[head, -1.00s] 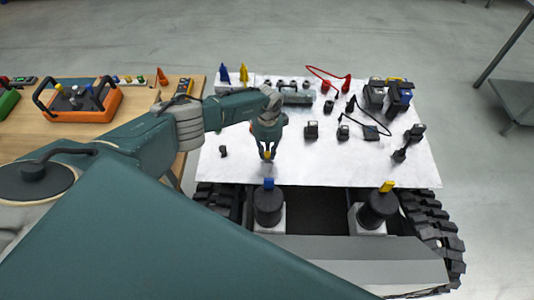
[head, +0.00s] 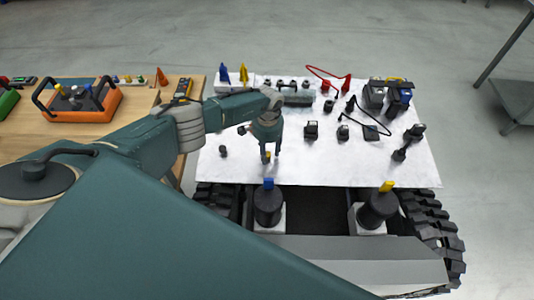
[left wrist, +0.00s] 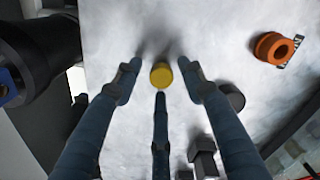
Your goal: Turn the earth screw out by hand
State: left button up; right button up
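A small round yellow-topped piece, which may be the earth screw, stands on the white deck under my left gripper; it shows in the left wrist view (left wrist: 161,75) and as a yellow spot in the head view (head: 268,155). My left gripper (head: 269,158) points down at it. In the left wrist view the three dark fingers (left wrist: 161,88) are spread around the yellow top. There are gaps between it and the two upper fingers; the lower fingertip is very close, and I cannot tell whether it touches. My right gripper is not in view.
The white deck (head: 310,172) carries several black blocks, a red cable (head: 325,75) and a battery-like pair (head: 388,92). Black posts with a blue tab (head: 268,183) and a yellow tab (head: 386,186) stand in front. An orange ring (left wrist: 275,47) lies nearby.

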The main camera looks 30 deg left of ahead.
pick_arm(q)
jog(key=m+b, duration=0.1)
jog(key=m, duration=0.4)
jog(key=shift+a+m, duration=0.1)
jog(key=shift+m, duration=0.2)
jog(key=m, duration=0.4)
jog(key=shift+b, duration=0.3)
jog(key=m+b, duration=0.2)
jog(key=m, duration=0.3)
jog(key=shift+f+m, duration=0.15)
jog(key=shift+m, duration=0.15)
jog(key=m+b, duration=0.1)
jog(key=m, duration=0.3)
jog(key=m+b, duration=0.4)
jog(key=m, duration=0.3)
jog(key=shift+m, duration=1.5)
jog(key=shift+r, duration=0.2)
